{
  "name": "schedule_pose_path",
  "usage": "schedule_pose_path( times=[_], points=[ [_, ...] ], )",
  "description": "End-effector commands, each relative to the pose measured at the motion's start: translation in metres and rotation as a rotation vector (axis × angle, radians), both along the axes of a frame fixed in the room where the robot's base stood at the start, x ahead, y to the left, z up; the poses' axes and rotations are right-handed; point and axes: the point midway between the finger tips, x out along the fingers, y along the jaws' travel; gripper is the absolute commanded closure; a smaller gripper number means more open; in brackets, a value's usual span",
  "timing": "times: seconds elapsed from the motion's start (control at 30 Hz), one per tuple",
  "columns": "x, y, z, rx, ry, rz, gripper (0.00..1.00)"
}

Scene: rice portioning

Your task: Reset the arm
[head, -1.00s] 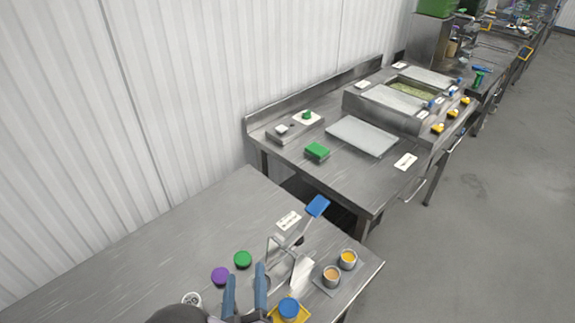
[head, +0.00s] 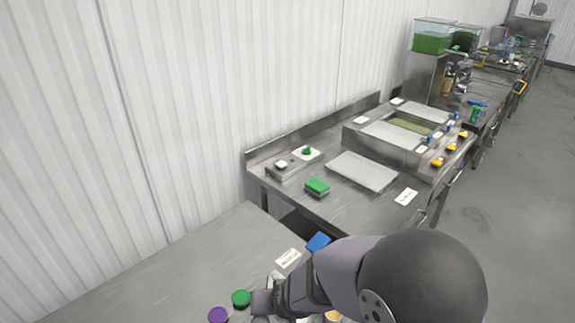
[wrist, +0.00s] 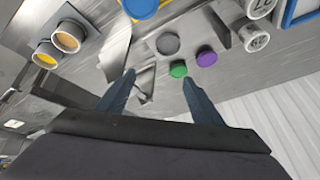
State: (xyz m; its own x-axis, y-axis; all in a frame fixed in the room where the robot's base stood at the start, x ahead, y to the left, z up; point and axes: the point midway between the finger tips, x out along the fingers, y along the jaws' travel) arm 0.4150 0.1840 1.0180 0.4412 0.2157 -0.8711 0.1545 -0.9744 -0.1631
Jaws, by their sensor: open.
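My gripper (wrist: 158,88) shows in the wrist view with its two blue-grey fingers spread apart and nothing between them. It is above the near steel table (head: 165,262). In the head view my dark arm covers the lower right of that table, and the fingers cannot be made out there.
On the near table are a green lid (head: 241,298), a purple lid (head: 218,315), a white label card (head: 288,260) and a blue-handled tool (head: 318,243). Two cups, one with yellow contents (wrist: 46,54), show in the wrist view. A second steel table holds a tray (head: 362,171) and green sponge (head: 316,187).

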Motion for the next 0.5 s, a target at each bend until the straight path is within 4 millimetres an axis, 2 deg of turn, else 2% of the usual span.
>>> schedule_pose_path(
  times=[0.03, 0.17, 0.3, 0.4, 0.5],
  points=[
    [-0.006, -0.016, 0.010, 0.009, 0.046, -0.020, 0.40],
    [-0.038, -0.062, 0.024, -0.011, 0.194, -0.048, 0.40],
    [-0.082, -0.121, 0.033, -0.085, 0.335, -0.081, 0.40],
    [-0.106, -0.152, 0.035, -0.138, 0.401, -0.096, 0.40],
    [-0.123, -0.172, 0.037, -0.175, 0.443, -0.104, 0.40]
  ],
)
